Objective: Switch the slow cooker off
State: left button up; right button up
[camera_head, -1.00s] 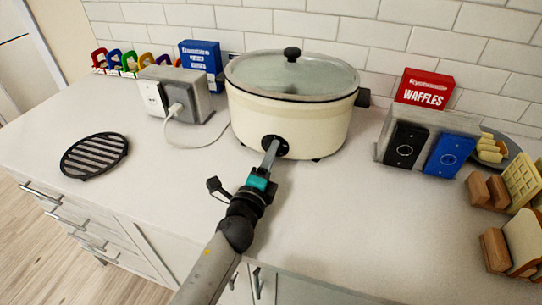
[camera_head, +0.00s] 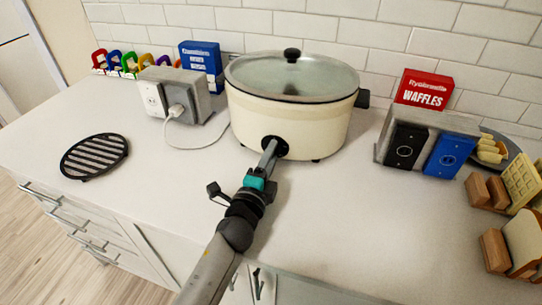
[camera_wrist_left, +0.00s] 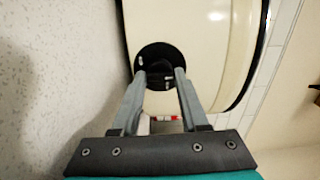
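The cream slow cooker (camera_head: 289,118) with a glass lid stands on the counter against the tiled wall. Its round black control dial (camera_head: 282,146) is on the front, low down, partly hidden by my gripper. The dial also shows in the left wrist view (camera_wrist_left: 160,57). My left gripper (camera_head: 270,150) reaches the dial from the front. In the left wrist view its two fingers (camera_wrist_left: 161,76) stand apart, one on each side of the dial's middle knob. I cannot tell whether they touch it. The dial's setting is too small to read. My right gripper is not in view.
A grey outlet box (camera_head: 185,91) with a plugged-in white cord (camera_head: 200,146) stands left of the cooker. A black round trivet (camera_head: 94,155) lies farther left. A box with black and blue switch plates (camera_head: 425,145) and a red waffles box (camera_head: 424,88) stand right.

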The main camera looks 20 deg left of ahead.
pick_arm(q)
jog(key=o, duration=0.4)
jog(key=shift+c, duration=0.2)
jog(key=shift+s, duration=0.1)
jog(key=s, duration=1)
jog(key=s+b, duration=0.1)
jog(key=s, duration=0.4)
jog(key=shift+a, duration=0.3)
jog(key=shift+s, duration=0.15)
